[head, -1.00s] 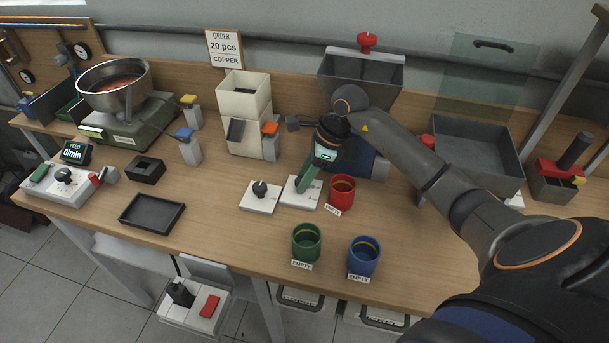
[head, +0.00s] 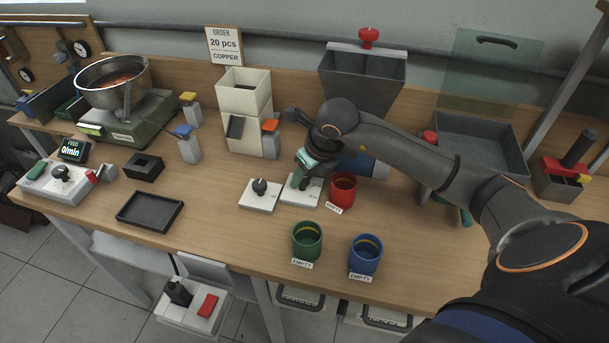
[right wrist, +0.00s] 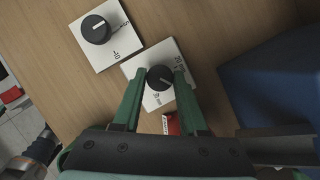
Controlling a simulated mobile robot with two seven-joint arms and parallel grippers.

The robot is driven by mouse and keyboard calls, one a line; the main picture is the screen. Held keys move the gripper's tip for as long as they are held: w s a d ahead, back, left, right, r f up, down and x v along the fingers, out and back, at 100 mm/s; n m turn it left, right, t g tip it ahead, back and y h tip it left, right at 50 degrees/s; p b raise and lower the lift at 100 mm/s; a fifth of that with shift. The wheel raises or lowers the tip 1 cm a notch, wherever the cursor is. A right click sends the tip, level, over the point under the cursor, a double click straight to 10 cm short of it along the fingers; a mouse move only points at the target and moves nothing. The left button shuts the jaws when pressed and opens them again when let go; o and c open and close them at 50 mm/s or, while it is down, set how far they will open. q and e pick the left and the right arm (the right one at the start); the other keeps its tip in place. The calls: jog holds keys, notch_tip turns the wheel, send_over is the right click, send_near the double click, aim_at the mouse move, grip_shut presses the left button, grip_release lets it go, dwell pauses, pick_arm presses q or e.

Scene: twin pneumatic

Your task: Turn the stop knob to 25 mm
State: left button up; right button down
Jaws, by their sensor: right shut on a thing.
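Two white plates with dark round knobs lie side by side on the bench. My right gripper (head: 299,181) is over the right-hand plate (head: 313,195), its green fingers shut on that plate's knob. In the right wrist view the fingertips (right wrist: 160,74) are on either side of the right-hand knob (right wrist: 159,79). Its white pointer line slants to the lower right. A "20" is legible on the plate; other marks are hard to read. The left-hand knob (head: 260,186) stands free on its plate. My left gripper is not in view.
A red cup (head: 342,188) stands close to the right of the held knob. Green (head: 307,243) and blue (head: 364,256) cups are nearer the front edge. A cream block tower (head: 243,95) and a grey hopper (head: 361,80) stand behind. A black tray (head: 149,212) lies left.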

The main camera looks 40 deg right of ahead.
jog(key=shift+m, duration=0.4)
jog(key=shift+c, duration=2.3)
grip_release()
jog(key=shift+r, duration=0.1)
jog(key=v, duration=1.2)
jog(key=shift+a+r+b, duration=0.15)
jog(key=shift+r+b, duration=0.1)
jog(key=shift+b, duration=0.05)
jog(key=shift+s+a+f, duration=0.1)
